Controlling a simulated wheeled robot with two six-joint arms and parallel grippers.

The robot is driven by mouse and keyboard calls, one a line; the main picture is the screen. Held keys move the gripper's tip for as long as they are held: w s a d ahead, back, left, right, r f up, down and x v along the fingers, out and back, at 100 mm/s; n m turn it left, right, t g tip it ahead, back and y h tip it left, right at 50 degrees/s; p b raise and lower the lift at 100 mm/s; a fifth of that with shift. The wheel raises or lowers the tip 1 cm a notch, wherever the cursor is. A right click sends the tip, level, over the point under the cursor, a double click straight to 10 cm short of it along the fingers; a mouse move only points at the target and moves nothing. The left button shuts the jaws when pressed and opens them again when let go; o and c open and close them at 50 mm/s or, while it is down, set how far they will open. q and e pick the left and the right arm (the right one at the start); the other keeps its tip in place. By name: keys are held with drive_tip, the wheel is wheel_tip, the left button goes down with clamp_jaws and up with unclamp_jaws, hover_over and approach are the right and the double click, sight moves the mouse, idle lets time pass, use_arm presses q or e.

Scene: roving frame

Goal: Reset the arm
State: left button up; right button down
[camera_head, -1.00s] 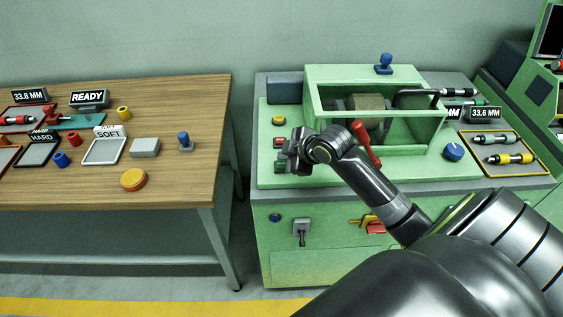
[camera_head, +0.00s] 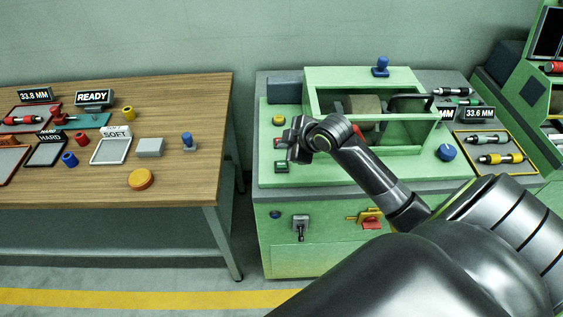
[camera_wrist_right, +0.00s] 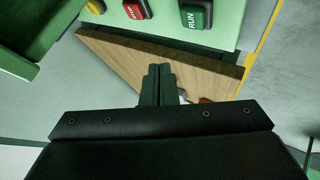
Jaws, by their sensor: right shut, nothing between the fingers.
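My right arm reaches in from the lower right in the head view. Its gripper (camera_head: 293,146) is over the left part of the green machine (camera_head: 330,172), near the buttons. In the right wrist view the two fingers of my right gripper (camera_wrist_right: 160,72) are shut together with nothing between them. Beyond them that view shows a green RUN button (camera_wrist_right: 195,14), a red button (camera_wrist_right: 136,8) and part of a wooden tabletop (camera_wrist_right: 110,52). My left gripper is not in view.
The wooden table (camera_head: 190,110) stands at the left with trays, coloured cylinders and READY and SOFT signs. A gap separates it from the machine. A blue knob (camera_head: 446,152) stands by the machine's open box (camera_head: 415,150).

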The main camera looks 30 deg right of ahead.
idle(0.5)
drive_tip(key=s+a+f+m+g+h, duration=0.1)
drive_tip(key=s+f+m+g, duration=0.2)
drive_tip(key=s, duration=0.7)
drive_tip(key=s+a+f+m+g+h, duration=0.1)
drive_tip(key=s+f+m, duration=0.3)
drive_tip(key=s, duration=0.5)
drive_tip(key=s+a+f+m+g+h, duration=0.15)
drive_tip(key=s+m, duration=0.35)
drive_tip(key=s, duration=0.5)
wheel_tip(320, 180, down, 27)
drive_tip(key=d+g, duration=0.1)
drive_tip(key=d, duration=0.1)
drive_tip(key=s+a+f+g+b, duration=0.1)
drive_tip(key=s+f, duration=1.3)
drive_tip(key=s, duration=0.1)
drive_tip(key=shift+f+y+b, duration=0.3)
drive_tip(key=shift+f+y, duration=0.05)
drive_tip(key=shift+y, duration=0.1)
drive_tip(key=shift+s+a, duration=0.1)
